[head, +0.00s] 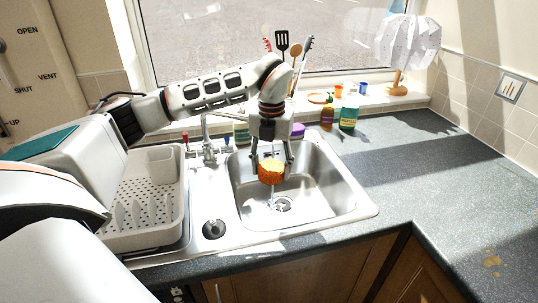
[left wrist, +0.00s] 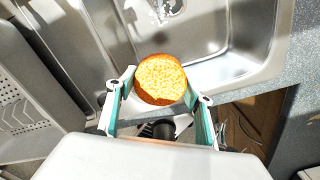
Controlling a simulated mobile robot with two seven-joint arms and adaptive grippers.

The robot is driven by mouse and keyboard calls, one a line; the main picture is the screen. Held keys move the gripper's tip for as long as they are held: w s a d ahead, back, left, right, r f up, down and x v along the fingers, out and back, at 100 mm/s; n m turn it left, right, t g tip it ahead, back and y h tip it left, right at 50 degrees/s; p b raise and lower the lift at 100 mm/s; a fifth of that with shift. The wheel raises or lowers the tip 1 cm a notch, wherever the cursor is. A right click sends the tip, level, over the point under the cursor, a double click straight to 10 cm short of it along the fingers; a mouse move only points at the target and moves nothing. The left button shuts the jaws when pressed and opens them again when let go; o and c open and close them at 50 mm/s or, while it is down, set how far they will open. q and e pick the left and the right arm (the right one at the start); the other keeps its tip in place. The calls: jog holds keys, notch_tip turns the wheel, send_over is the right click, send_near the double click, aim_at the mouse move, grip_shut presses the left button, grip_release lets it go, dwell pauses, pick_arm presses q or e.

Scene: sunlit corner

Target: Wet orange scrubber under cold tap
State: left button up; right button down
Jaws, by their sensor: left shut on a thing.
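The orange scrubber (head: 271,171) is held between the fingers of my left gripper (head: 271,160), over the sink basin (head: 325,190). In the left wrist view the round scrubber (left wrist: 160,80) sits between the two fingertips of the left gripper (left wrist: 160,88). The chrome tap (head: 208,150) stands at the basin's left back, with a red-topped handle (head: 185,138) and a blue-topped handle (head: 227,140). A thin pale streak, like water, shows below the scrubber near the drain (head: 283,204). The spout's end is hidden behind my arm. My right gripper is not in view.
A white dish rack (head: 145,205) stands left of the basin. Bottles, including a green one (head: 348,117), and utensils (head: 283,45) stand behind the sink. A lamp (head: 405,45) is on the sill. The worktop (head: 430,160) to the right is mostly clear.

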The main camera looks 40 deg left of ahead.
aim_at(273, 167)
pick_arm(q)
jog(key=shift+s+d+r, duration=0.75)
jog(key=shift+s+r, duration=0.2)
jog(key=shift+r, duration=0.05)
jog(key=shift+s+d+r, duration=0.75)
jog(key=shift+s+r, duration=0.2)
